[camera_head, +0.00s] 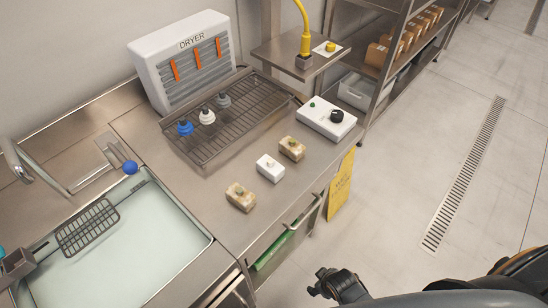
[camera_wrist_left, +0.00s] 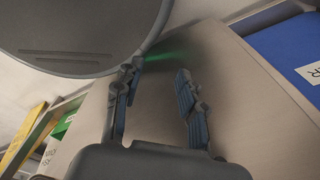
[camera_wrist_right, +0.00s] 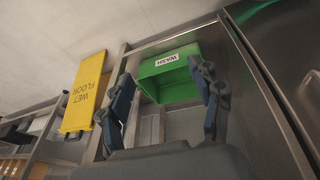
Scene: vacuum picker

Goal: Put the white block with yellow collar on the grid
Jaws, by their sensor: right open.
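In the head view, a white block (camera_head: 270,168) sits on the steel counter between two tan, mottled blocks (camera_head: 240,197) (camera_head: 292,148). A small fitting shows on its top, but its collar colour is too small to tell. The wire grid (camera_head: 256,104) lies behind them in a tray below the dryer, with a blue, a white and a grey piece standing on it. My right gripper (camera_head: 326,284) is low in front of the counter, apart from the blocks. Its fingers are open and empty in the right wrist view (camera_wrist_right: 165,80). My left gripper (camera_wrist_left: 160,75) is open and empty in its wrist view.
A white control box (camera_head: 328,117) with a black knob stands at the counter's right end. A shelf (camera_head: 300,57) holds a yellow upright piece and a yellow-topped white piece (camera_head: 330,47). A sink (camera_head: 130,240) with a wire skimmer is at left. A green bin (camera_wrist_right: 168,75) hangs under the counter.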

